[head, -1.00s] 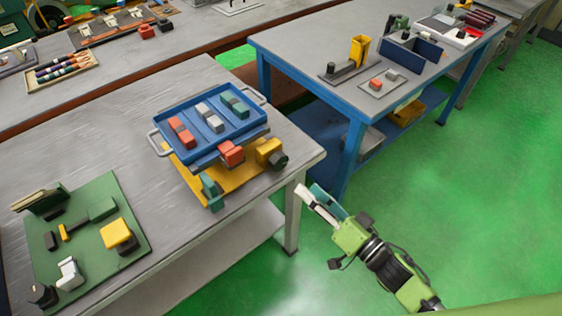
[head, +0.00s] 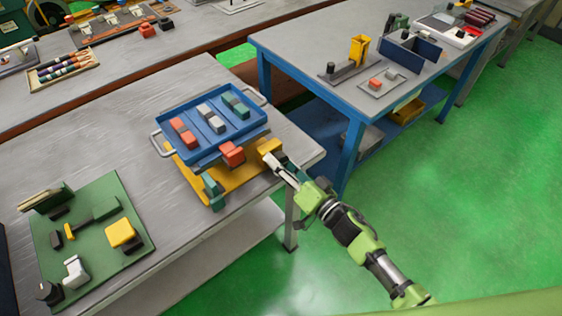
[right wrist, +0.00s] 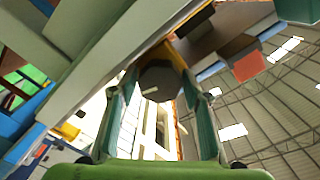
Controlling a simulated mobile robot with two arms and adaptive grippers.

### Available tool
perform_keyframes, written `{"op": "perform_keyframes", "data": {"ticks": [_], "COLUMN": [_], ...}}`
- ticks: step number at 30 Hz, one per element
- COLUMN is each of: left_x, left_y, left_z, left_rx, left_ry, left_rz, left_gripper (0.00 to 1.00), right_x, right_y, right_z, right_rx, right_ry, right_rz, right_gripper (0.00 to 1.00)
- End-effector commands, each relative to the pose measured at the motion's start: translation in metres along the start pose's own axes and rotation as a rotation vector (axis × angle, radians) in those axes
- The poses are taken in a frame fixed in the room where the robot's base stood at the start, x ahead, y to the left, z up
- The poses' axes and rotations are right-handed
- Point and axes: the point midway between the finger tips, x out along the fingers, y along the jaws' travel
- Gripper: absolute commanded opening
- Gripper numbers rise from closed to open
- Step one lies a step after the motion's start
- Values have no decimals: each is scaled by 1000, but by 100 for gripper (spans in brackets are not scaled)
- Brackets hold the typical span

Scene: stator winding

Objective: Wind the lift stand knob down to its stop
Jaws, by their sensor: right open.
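The lift stand (head: 232,184) has a yellow base and sits near the right corner of the grey bench. It carries a blue tray (head: 212,155). A yellow block (head: 269,147) is on its right side, where the knob is mostly covered by my gripper in the head view. My right gripper (head: 272,164) is at the knob, coming in from the right. In the right wrist view the dark, faceted knob (right wrist: 160,80) shows between the two open fingers (right wrist: 163,105), with gaps visible beside it. My left gripper is out of view.
The tray holds red, grey and green blocks. A green board (head: 92,242) with several parts lies at the front left of the bench. A blue-framed table (head: 310,55) stands behind to the right, with green floor between.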

Motion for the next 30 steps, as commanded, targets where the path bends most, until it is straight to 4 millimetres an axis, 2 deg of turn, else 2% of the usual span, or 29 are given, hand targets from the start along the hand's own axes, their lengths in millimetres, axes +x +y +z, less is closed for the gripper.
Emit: {"op": "perform_keyframes", "data": {"ticks": [1,2,3,5,17,23,30], "left_x": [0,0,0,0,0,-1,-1], "left_y": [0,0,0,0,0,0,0], "left_z": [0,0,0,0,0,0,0], "left_rx": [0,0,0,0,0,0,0], "left_ry": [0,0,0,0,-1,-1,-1], "left_rz": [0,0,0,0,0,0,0], "left_gripper": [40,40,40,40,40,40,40], "right_x": [0,0,0,0,0,-1,-1], "right_y": [0,0,0,0,0,0,0], "right_z": [0,0,0,0,-1,-1,-1], "right_rx": [0,0,0,0,-45,-161,-375], "right_ry": [0,0,0,0,1,0,1], "right_rz": [0,0,0,0,0,1,1], "right_gripper": [43,38,28,15,15,15,15]}}
